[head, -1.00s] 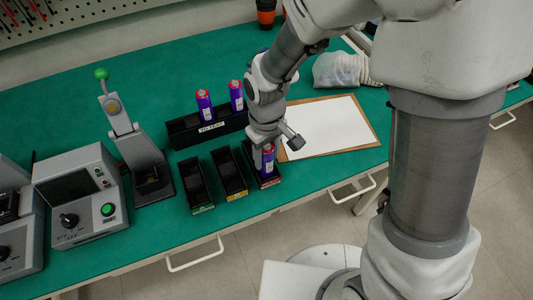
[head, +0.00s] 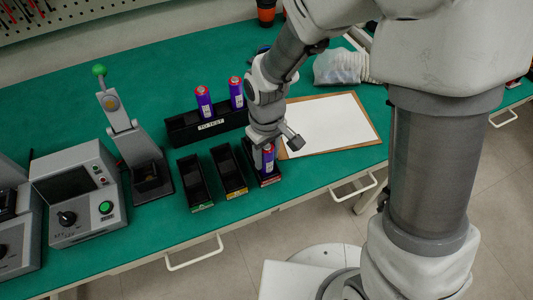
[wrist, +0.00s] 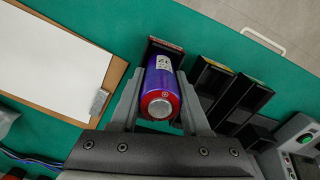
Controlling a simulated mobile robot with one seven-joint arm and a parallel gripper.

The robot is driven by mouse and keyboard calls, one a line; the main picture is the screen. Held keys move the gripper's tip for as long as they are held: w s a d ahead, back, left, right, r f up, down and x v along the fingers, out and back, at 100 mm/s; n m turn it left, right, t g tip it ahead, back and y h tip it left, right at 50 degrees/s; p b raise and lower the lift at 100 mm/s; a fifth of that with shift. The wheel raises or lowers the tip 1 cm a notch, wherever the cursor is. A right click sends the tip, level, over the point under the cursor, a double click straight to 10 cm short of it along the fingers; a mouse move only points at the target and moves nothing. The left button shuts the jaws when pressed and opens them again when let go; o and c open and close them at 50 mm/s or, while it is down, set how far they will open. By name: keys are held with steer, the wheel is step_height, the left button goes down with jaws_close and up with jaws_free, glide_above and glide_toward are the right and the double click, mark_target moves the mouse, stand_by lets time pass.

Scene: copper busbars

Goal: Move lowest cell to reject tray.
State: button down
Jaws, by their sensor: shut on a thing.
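A purple cell with a red end (wrist: 161,88) stands between the two fingers of my gripper (wrist: 160,110) in the wrist view. My gripper is shut on it. In the head view the held cell (head: 268,158) is upright in or just above the rightmost black tray (head: 269,181), which has a red label on its front; I cannot tell if it touches the tray floor. Two more purple cells, one left (head: 204,103) and one right (head: 236,93), stand in the black rack labelled "TO TEST" (head: 190,133).
Two empty black trays, one with a green label (head: 194,182) and one with a yellow label (head: 229,171), stand left of the held cell. A clipboard with white paper (head: 335,122) lies to the right. A lever press (head: 138,150) and grey tester (head: 75,195) stand at left.

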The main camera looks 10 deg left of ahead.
mark_target(267, 146)
steer(key=shift+f, duration=0.15)
steer(key=shift+c, duration=1.5)
jaws_free()
step_height(267, 146, up, 6)
steer(key=p, duration=0.5)
